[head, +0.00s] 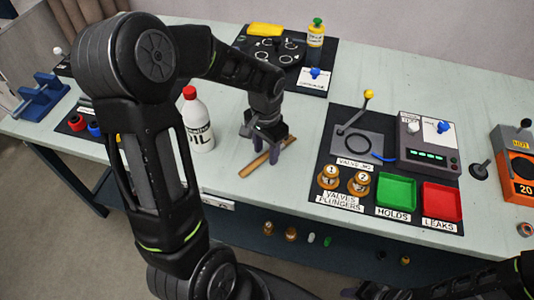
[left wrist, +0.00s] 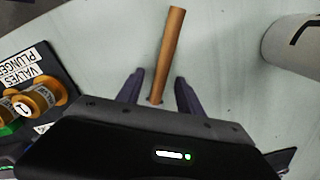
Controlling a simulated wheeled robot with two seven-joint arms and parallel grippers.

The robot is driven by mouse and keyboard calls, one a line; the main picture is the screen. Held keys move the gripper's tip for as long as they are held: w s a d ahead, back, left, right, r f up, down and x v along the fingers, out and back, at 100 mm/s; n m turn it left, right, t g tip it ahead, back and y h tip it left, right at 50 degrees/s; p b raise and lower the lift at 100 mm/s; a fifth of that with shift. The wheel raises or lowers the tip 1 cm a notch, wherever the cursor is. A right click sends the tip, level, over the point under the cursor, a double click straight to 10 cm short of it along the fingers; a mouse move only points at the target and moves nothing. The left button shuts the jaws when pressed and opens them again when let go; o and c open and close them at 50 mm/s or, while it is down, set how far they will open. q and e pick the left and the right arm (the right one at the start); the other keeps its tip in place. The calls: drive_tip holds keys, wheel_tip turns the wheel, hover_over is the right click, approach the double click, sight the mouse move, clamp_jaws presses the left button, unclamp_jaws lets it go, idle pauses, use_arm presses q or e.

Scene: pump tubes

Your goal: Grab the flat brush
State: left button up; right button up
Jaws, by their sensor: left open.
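The flat brush (head: 253,167) shows as a tan wooden handle lying on the pale table, slanting up to the right. My left gripper (head: 272,150) is directly over it, pointing down. In the left wrist view, the handle (left wrist: 169,45) runs in between the two dark fingers of my left gripper (left wrist: 158,85). The fingers are open, with a gap on each side of the handle. The brush's other end is hidden behind the gripper body.
A white oil bottle (head: 198,122) with a red cap stands left of the brush. To the right, a black mat (head: 325,150) carries the valve jig, brass plungers (head: 328,177), a green tray (head: 397,190) and a red tray (head: 442,201). The table's front edge is close by.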

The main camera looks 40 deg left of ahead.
idle(0.5)
use_arm(q)
clamp_jaws()
idle(0.4)
